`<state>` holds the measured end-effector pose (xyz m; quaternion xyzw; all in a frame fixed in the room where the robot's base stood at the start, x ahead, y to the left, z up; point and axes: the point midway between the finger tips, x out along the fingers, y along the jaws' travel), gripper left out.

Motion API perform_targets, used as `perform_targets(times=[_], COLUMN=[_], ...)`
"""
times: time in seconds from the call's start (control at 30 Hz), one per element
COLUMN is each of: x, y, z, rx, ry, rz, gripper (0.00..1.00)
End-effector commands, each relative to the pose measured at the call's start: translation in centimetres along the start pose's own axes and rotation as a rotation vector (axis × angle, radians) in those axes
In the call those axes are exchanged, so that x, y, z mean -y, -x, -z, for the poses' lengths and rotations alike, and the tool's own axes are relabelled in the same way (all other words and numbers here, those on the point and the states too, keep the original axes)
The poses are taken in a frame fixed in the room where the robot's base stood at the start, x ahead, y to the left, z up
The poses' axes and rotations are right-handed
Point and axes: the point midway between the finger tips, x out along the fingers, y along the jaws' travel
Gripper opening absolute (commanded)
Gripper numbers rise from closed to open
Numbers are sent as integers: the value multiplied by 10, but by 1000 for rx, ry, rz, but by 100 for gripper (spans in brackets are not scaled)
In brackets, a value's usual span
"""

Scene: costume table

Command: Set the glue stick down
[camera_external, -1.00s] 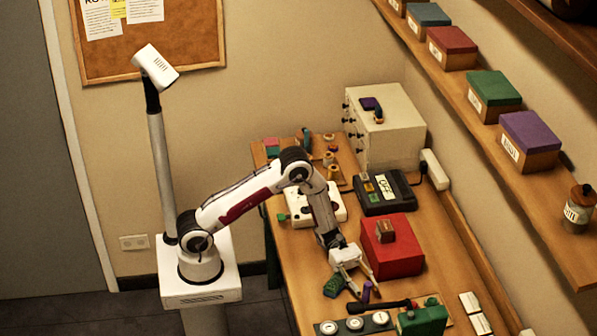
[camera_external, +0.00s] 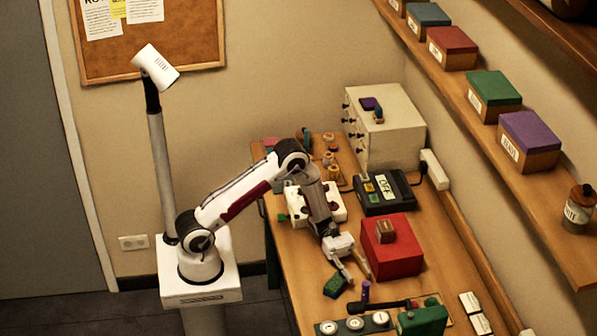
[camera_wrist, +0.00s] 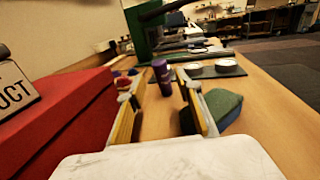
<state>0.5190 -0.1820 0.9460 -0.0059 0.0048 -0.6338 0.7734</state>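The glue stick, a small purple cylinder (camera_external: 365,291), stands upright on the wooden table (camera_external: 310,262). It also shows upright in the wrist view (camera_wrist: 161,76), just beyond the fingertips and apart from them. My gripper (camera_external: 357,275) is open and empty, a little behind the glue stick. In the wrist view its two fingers (camera_wrist: 155,92) are spread, with the glue stick seen in the gap between them.
A green and blue block (camera_external: 335,285) lies left of the glue stick. A red box (camera_external: 392,258) stands to its right. A black-handled tool (camera_external: 378,306), a strip with round white pieces (camera_external: 355,323) and a green machine (camera_external: 424,321) are in front.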

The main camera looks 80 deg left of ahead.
Motion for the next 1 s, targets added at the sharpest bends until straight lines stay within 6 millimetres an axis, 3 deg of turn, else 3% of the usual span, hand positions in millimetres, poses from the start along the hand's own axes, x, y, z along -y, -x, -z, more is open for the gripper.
perform_targets(times=[0.53, 0.77, 1.0], x=[0, 2, 10], y=[-1, -7, -12], z=[-2, -25, -35], rx=[0, -8, -157], ry=[-5, -58, -77], rz=[2, 23, 64], gripper=[39, 39, 39])
